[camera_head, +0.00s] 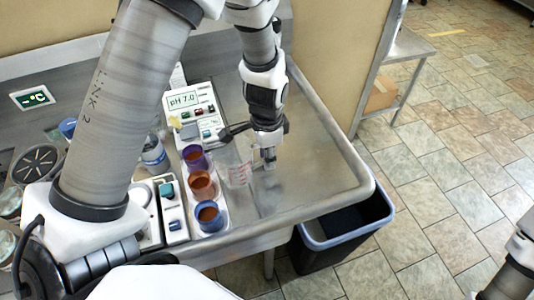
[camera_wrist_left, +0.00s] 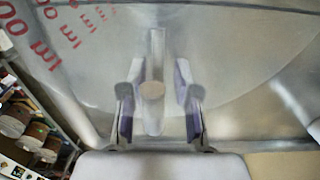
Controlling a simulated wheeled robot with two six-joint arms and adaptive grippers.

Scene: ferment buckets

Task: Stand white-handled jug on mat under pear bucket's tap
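A clear jug with red markings (camera_head: 238,174) stands on the steel counter (camera_head: 310,150), just left of my left gripper (camera_head: 267,160). In the left wrist view, the jug's red "ml" print (camera_wrist_left: 70,35) fills the upper left. A pale upright handle (camera_wrist_left: 156,48) shows between the two fingers of my left gripper (camera_wrist_left: 158,105). The fingers are apart, with a visible gap on each side of the handle. I cannot make out the pear bucket, its tap or the mat.
Three cups with purple (camera_head: 194,158), orange (camera_head: 201,185) and blue (camera_head: 208,216) rims stand in a row left of the jug. A pH meter (camera_head: 184,100) lies behind them. A dark bin (camera_head: 345,222) stands below the counter's edge. The counter right of my gripper is clear.

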